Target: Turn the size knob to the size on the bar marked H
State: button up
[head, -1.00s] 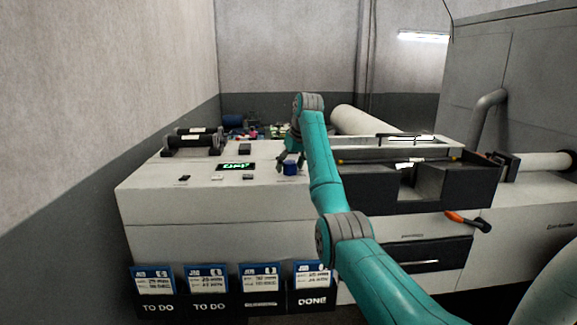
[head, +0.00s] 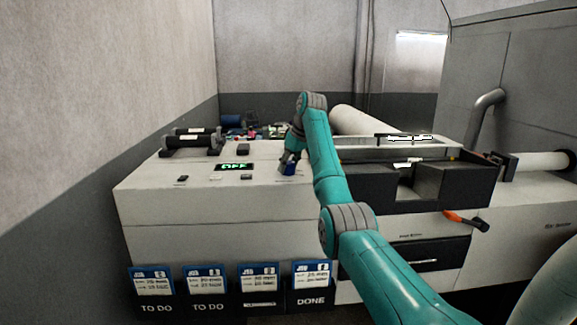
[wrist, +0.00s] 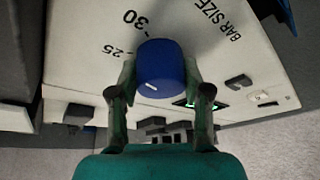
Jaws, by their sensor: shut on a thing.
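The blue size knob (wrist: 162,60) stands on the pale machine top, with "25" and "30" printed around it and "BAR SIZE" at the upper right in the wrist view. A short white line shows on its face, toward the lower left. My gripper (wrist: 160,78) is shut on the knob, one finger on each side. In the head view the knob (head: 288,169) is partly hidden by my gripper (head: 289,159). Black bars with pale labels (head: 190,142) lie on a stand at the back left; their lettering is too small to read.
A lit green display (head: 234,167) and small switches (head: 246,177) lie left of the knob. Card holders (head: 208,300) hang on the machine front. An open dark trough (head: 410,185) and an orange-handled lever (head: 465,221) are at the right.

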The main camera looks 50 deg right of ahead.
jog(key=n+y, duration=0.2)
jog(key=n, duration=0.3)
jog(key=shift+f+n, duration=0.1)
jog(key=shift+n, duration=0.2)
jog(key=shift+g, duration=0.3)
jog(key=o, duration=1.2)
jog(key=shift+v, duration=3.75)
jog(key=shift+d, duration=0.1)
